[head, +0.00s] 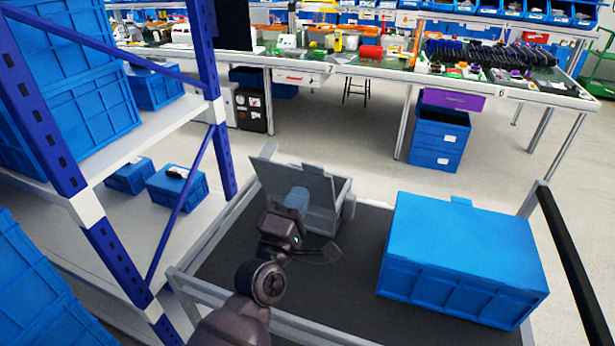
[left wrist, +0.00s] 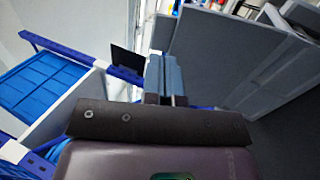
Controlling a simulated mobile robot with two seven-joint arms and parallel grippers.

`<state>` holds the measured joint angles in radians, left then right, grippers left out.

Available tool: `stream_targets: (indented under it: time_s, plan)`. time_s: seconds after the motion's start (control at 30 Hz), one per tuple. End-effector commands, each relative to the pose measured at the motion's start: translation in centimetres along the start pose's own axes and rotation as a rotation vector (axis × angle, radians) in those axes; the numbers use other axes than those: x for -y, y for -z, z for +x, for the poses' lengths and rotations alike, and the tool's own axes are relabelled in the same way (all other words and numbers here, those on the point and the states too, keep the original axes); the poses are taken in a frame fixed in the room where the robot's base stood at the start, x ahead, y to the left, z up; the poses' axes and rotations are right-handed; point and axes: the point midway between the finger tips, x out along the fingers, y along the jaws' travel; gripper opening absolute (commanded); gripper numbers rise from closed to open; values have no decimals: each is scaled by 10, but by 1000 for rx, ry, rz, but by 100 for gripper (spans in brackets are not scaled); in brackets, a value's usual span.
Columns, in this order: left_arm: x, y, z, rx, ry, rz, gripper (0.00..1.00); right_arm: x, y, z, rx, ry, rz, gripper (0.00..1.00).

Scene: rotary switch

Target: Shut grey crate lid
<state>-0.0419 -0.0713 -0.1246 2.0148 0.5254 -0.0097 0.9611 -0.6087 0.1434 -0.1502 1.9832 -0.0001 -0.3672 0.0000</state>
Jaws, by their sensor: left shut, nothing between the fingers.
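The grey crate (head: 343,200) stands on the dark top of a cart. Its grey lid (head: 322,188) is open and stands steeply tilted up on the crate's near left side. In the left wrist view, the lid's flat panel (left wrist: 215,50) is large, just right of my fingers. My left gripper (head: 297,197) is shut and empty, with its blue-grey fingers in front of the lid's near face. The fingers also show in the left wrist view (left wrist: 165,72). I cannot tell whether they touch the lid. My right gripper is out of view.
A large blue crate (head: 465,250) stands on the cart to the right. A blue-posted shelf rack (head: 222,140) with blue bins is close on the left. A cluttered workbench (head: 400,72) is at the back. The cart top (head: 350,290) is bare between the crates.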

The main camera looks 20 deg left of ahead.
Motion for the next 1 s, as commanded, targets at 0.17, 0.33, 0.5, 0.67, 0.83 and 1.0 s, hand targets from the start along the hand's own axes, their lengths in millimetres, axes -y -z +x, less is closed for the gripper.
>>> stream_targets:
  time_s: [0.17,0.33,0.5,0.67,0.83,1.0]
  plan:
    - [-1,0,28,0,-1,1,0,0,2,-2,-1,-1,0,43]
    - [0,0,43,1,0,0,0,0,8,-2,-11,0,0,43]
    - [0,0,49,0,1,0,0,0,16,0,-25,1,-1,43]
    - [0,0,49,0,2,0,0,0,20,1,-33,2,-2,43]
    - [0,0,49,0,2,0,0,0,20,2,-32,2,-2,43]
    - [0,2,50,0,6,1,0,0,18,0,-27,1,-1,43]
